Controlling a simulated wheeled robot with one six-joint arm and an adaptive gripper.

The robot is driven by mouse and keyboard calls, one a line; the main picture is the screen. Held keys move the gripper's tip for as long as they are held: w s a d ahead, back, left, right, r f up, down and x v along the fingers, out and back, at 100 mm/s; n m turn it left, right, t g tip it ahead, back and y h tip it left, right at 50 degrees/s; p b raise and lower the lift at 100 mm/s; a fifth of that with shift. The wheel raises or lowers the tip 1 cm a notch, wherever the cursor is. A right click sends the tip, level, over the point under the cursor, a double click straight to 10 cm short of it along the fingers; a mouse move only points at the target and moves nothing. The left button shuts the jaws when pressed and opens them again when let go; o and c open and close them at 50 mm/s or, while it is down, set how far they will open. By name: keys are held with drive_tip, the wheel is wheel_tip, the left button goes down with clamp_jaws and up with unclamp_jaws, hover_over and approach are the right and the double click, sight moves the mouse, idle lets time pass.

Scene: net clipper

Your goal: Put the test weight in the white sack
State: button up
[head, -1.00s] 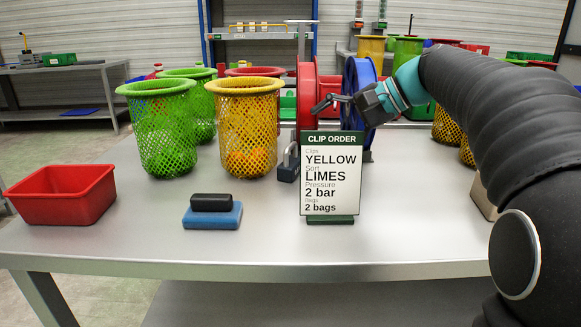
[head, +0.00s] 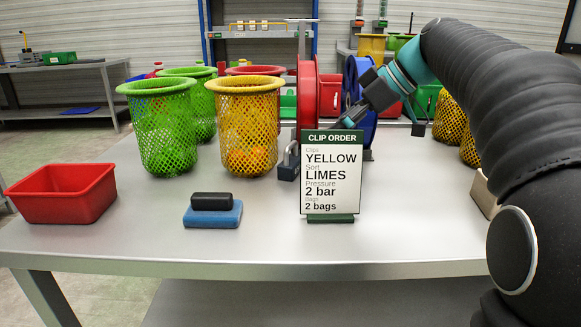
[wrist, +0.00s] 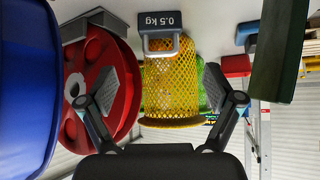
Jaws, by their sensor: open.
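The test weight is a dark grey block with a shackle-like handle (head: 287,172), standing on the table between the yellow basket and the order sign in the head view. In the wrist view the weight (wrist: 160,20) shows its "0.5 kg" label upside down at the top centre. My gripper (wrist: 160,82) is open and empty, its fingers spread below the weight in that picture and apart from it. In the head view my gripper (head: 350,112) points down and left, its tips partly hidden behind the sign. I cannot make out a white sack in either view.
The order sign (head: 331,180) stands close in front of my gripper. Red (head: 307,95) and blue (head: 357,75) reels stand behind. Yellow (head: 248,110) and green (head: 160,125) mesh baskets are left.

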sight(295, 161)
drive_tip(key=x, duration=1.3)
drive_tip(key=shift+w+a+f+b, duration=0.15)
drive_tip(key=shift+a+f+b, duration=0.1)
drive_tip(key=shift+f+b, duration=0.05)
drive_tip(key=c, duration=1.5)
drive_tip(key=shift+r, duration=0.15)
